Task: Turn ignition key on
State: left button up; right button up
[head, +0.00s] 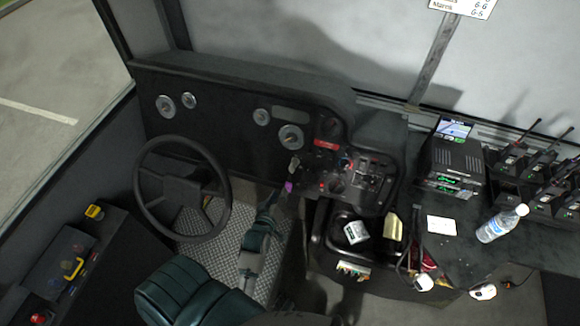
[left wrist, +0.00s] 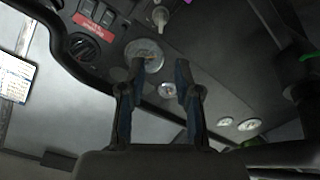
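The ignition key (head: 294,165) is a small pale piece on the dark dashboard, below the large gauge, with a purple tag (head: 289,187) hanging under it. My left gripper (head: 273,198) is just below and left of the tag in the head view. In the left wrist view the left gripper (left wrist: 160,72) has its two fingers apart with nothing between them; the key lies beyond the tips. My right gripper is not seen.
The steering wheel (head: 183,188) stands left of my left arm. A switch panel with a red label (head: 326,143) is right of the key. A console with cups, radios and a water bottle (head: 502,223) fills the right. A green seat (head: 182,291) is at the bottom.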

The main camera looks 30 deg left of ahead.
aim_at(292, 168)
pick_arm(q)
jog(key=x, duration=0.5)
jog(key=b+x, duration=0.1)
jog(key=x, duration=0.5)
jog(key=b+x, duration=0.1)
jog(key=x, duration=0.4)
jog(key=shift+a+f, duration=0.2)
jog(key=shift+a, duration=0.25)
jog(key=shift+w+d, duration=0.2)
jog(key=shift+w, duration=0.15)
jog(key=shift+d+r, duration=0.1)
jog(key=shift+d, duration=0.05)
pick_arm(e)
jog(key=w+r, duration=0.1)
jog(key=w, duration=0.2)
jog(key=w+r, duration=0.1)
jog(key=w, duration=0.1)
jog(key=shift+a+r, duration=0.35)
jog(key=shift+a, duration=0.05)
pick_arm(q)
jog(key=c, duration=0.5)
jog(key=shift+s, duration=0.15)
grip_shut()
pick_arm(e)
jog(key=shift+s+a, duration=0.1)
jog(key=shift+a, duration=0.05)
